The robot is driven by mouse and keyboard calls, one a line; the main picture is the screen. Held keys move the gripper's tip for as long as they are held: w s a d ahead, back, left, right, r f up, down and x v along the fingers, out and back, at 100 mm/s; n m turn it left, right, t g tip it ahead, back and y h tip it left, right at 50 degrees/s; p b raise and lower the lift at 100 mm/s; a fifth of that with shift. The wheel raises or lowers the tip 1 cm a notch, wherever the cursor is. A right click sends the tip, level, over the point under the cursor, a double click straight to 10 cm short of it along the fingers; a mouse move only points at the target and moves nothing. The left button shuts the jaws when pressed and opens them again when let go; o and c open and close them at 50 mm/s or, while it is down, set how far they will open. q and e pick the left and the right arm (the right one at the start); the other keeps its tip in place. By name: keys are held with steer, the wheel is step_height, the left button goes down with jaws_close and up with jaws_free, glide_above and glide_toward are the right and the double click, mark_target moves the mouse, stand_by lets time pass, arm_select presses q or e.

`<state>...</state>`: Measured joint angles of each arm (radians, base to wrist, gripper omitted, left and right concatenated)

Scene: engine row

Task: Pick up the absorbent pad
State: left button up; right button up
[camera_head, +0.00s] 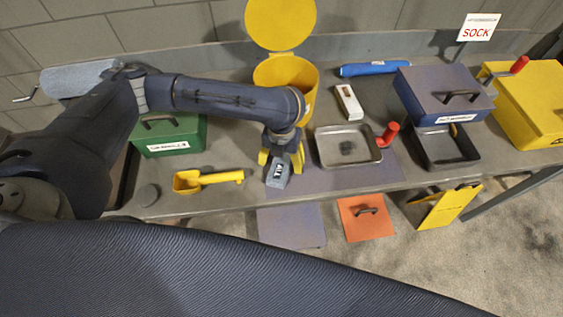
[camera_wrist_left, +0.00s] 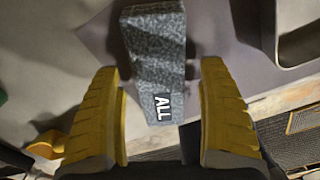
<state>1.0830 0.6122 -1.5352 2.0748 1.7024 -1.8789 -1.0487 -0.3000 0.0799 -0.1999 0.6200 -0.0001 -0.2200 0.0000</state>
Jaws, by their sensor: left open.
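The absorbent pad appears to be the grey speckled block (camera_head: 277,176) marked ALL, near the front edge of the bench. In the left wrist view the pad (camera_wrist_left: 155,60) is upper middle, its labelled end reaching between the finger lines. My left gripper (camera_head: 281,159) is over the pad, pointing down, with its yellow fingers apart. In the wrist view the left gripper (camera_wrist_left: 160,118) shows a clear gap between each finger and the pad. Its exact height above the pad cannot be told. My right gripper is not in view.
A yellow bin (camera_head: 285,75) with raised lid stands behind the gripper. A metal tray (camera_head: 326,158) is close on the right, a yellow scoop (camera_head: 215,178) on the left. A green box (camera_head: 170,135), blue roll (camera_head: 375,68) and grey-blue box (camera_head: 445,92) stand farther off.

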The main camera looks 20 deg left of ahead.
mark_target(282, 161)
arm_select(q)
steer(key=c, duration=1.3)
steer(key=shift+o, duration=0.2)
steer(key=shift+r, duration=0.1)
step_height(282, 161, up, 20)
stand_by(0.4)
steer(key=o, duration=0.5)
steer(key=c, duration=0.4)
